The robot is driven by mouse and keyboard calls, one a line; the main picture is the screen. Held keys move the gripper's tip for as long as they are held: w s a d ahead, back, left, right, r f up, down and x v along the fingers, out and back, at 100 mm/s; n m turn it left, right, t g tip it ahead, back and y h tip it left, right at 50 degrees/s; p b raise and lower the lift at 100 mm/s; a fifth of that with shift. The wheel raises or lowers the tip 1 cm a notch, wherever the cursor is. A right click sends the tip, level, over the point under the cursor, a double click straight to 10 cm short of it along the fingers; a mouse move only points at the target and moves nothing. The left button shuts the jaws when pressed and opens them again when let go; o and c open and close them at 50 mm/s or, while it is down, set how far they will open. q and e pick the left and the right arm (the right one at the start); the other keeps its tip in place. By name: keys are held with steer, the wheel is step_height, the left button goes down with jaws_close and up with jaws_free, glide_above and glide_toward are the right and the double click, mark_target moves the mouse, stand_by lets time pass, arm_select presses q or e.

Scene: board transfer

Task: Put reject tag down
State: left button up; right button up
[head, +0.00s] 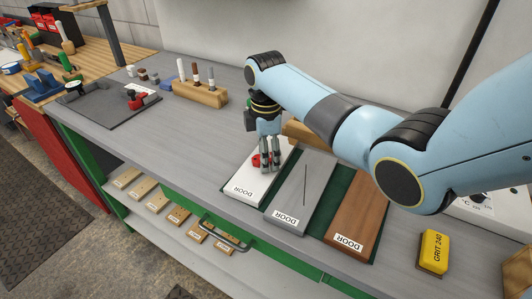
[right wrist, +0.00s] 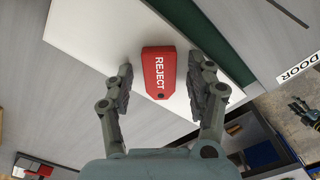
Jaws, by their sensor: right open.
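The red reject tag (head: 256,160) is on the white door board (head: 246,184), and its white REJECT lettering faces up in the right wrist view (right wrist: 158,75). My right gripper (head: 270,168) is over the white board, its fingers pointing down and partly hiding the tag in the head view. In the right wrist view its open fingers (right wrist: 161,84) stand on either side of the tag with a gap on each side. The tag appears to lie flat on the board.
A grey door board (head: 298,205) with a dark line and a brown door board (head: 357,215) lie to the right on a green mat. A yellow GRIT 240 block (head: 434,252) sits further right. A wooden marker holder (head: 200,93) and a dark tray (head: 100,106) stand left. Bench between is clear.

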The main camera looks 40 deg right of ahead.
step_height(320, 180, up, 12)
steer(key=shift+r+b, duration=0.15)
steer(key=shift+b, duration=0.25)
stand_by(0.6)
